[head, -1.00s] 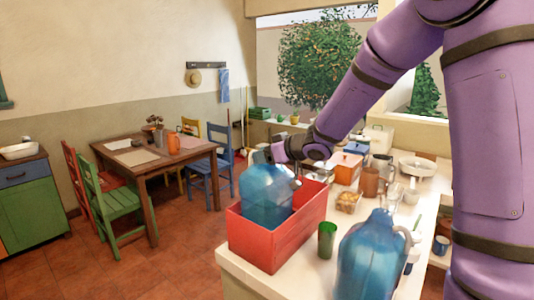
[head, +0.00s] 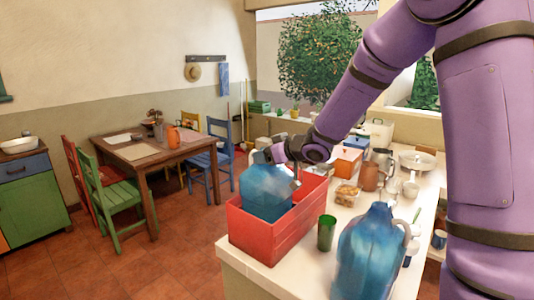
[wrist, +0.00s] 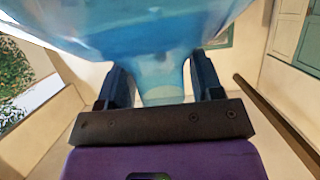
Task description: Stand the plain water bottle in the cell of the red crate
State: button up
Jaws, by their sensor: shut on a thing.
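The plain water bottle (head: 265,192) is large, blue and see-through. It stands roughly upright inside the left part of the red crate (head: 262,241), with its lower part hidden by the crate walls. Its base is hidden, so I cannot tell whether it touches the crate floor. My gripper (head: 284,163) is shut on its neck from above. In the wrist view the two dark fingers sit on either side of the bottle's neck (wrist: 163,82), and the blue body fills the top of the picture.
A second blue bottle, with a handle (head: 369,252), stands on the counter's near edge. A green cup (head: 326,232) stands just right of the crate. A food container (head: 347,194), a brown jug (head: 370,177) and other kitchenware crowd the counter behind. Open floor lies left.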

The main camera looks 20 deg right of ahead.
aim_at(267, 167)
jog(key=shift+f, duration=1.95)
jog(key=o, duration=1.4)
jog(key=shift+s, duration=0.1)
jog(key=v, duration=1)
jog(key=shift+s+d, duration=0.25)
jog(key=shift+r, duration=0.1)
